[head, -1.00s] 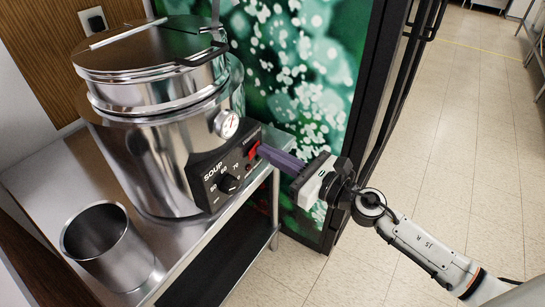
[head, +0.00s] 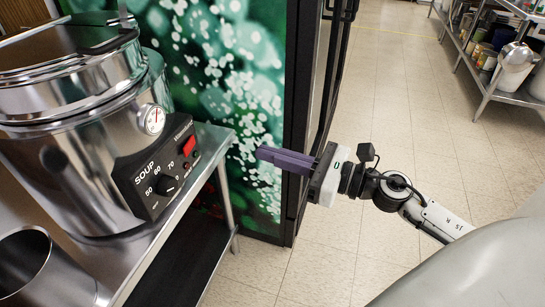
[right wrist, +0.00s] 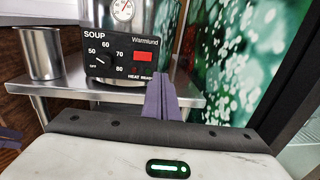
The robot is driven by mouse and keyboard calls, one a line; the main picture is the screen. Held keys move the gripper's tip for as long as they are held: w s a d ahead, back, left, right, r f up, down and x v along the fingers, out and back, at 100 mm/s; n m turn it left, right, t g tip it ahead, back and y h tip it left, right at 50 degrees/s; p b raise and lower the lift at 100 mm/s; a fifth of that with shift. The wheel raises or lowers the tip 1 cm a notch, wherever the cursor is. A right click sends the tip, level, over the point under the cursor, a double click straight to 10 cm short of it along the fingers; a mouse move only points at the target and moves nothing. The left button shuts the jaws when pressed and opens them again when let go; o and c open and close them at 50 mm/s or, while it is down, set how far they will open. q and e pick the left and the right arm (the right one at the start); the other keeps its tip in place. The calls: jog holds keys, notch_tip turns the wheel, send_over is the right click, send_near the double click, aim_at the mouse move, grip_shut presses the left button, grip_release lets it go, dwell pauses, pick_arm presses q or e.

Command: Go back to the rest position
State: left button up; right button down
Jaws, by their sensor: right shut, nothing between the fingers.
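My right gripper (head: 262,153) is shut, its purple fingers together with nothing between them. In the head view it points left, in front of the green patterned panel and apart from the soup kettle. In the right wrist view its fingers (right wrist: 161,82) rise below the red display of the kettle's control panel. The steel soup kettle (head: 75,165) stands on a metal shelf, its black panel (head: 157,175) with a dial and red display facing my arm. My left gripper is out of view.
A metal table (head: 185,215) carries the kettle and an open steel container (head: 40,270), also in the right wrist view (right wrist: 39,55). A green patterned cabinet side (head: 230,70) with a dark door frame stands behind my gripper. Tiled floor (head: 390,90) is open to the right; shelving (head: 500,95) stands far right.

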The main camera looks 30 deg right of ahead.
dwell(0.5)
